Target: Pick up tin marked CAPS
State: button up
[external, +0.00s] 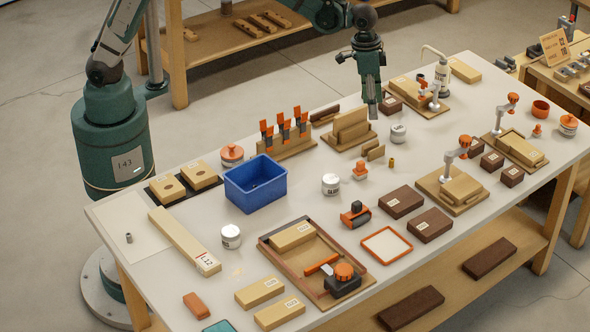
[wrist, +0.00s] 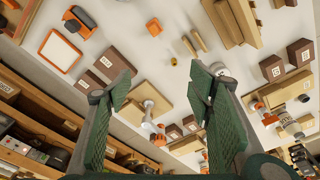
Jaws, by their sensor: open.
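Several small white tins with lids stand on the bench. One tin (external: 331,184) is near the middle, right of the blue bin, with a dark label. Another tin (external: 231,237) stands left of the wooden tray. A third tin (external: 398,133) is toward the back, just right of and below my gripper (external: 373,110). The lettering is too small to tell which says CAPS. In the wrist view, a pale tin (wrist: 219,69) shows partly behind the right finger. My gripper (wrist: 160,80) is open and empty, above the bench, touching nothing.
A blue bin (external: 255,186) stands left of centre. A wooden stand (external: 348,130) and a rack with orange clamps (external: 286,142) are at the back.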

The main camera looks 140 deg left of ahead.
jog(key=s+a+f+n, duration=0.1)
jog(key=s+a+f, duration=0.2)
jog(key=a+f, duration=0.6)
jog(key=n+g+h, duration=0.1)
jog(key=n, duration=0.1)
send_over(399, 128)
notch_tip(399, 128, down, 6)
jog(key=shift+d+f, duration=0.1)
jog(key=shift+f, duration=0.15)
jog(key=shift+f, duration=1.3)
jog(key=shift+s+f+b, duration=0.15)
jog(key=shift+f+b, duration=0.45)
jog(key=shift+f, duration=2)
